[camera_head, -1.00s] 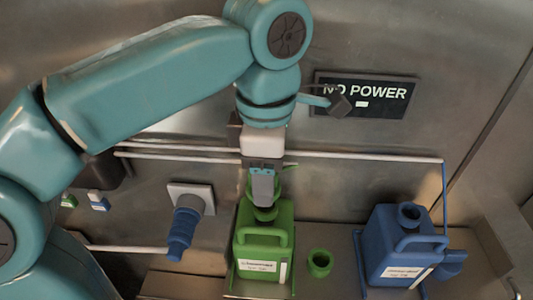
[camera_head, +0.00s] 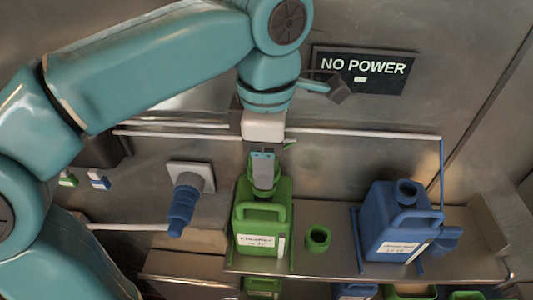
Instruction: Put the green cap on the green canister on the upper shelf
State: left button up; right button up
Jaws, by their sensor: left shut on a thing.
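The green canister (camera_head: 260,238) stands upright on the upper shelf (camera_head: 340,265), with its handle and white label facing me. My left gripper (camera_head: 264,183) points down right above its mouth. It is shut on a green piece, seemingly the green cap (camera_head: 252,170), mostly hidden by the fingers. I cannot tell whether the cap touches the canister's neck. A separate green cup-shaped piece (camera_head: 318,238) with an open top stands on the shelf to the right of the canister. My right gripper is not in view.
A blue canister (camera_head: 393,225) with an open mouth stands at the shelf's right, with a blue piece (camera_head: 448,237) beside it. A blue nozzle (camera_head: 183,205) sticks out of the wall at left. A white pipe (camera_head: 360,134) runs behind. More canisters stand below.

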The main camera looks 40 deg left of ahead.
pick_arm(q)
jog(key=shift+d+f+b, duration=0.15)
jog(key=shift+f+b, duration=0.15)
jog(key=shift+f, duration=0.1)
jog(key=shift+w+a+f, duration=0.1)
jog(key=shift+a+f, duration=0.15)
jog(key=shift+f, duration=0.2)
jog(key=shift+d, duration=0.15)
jog(key=shift+b, duration=0.3)
jog(key=shift+f, duration=0.15)
jog(key=o, duration=1.4)
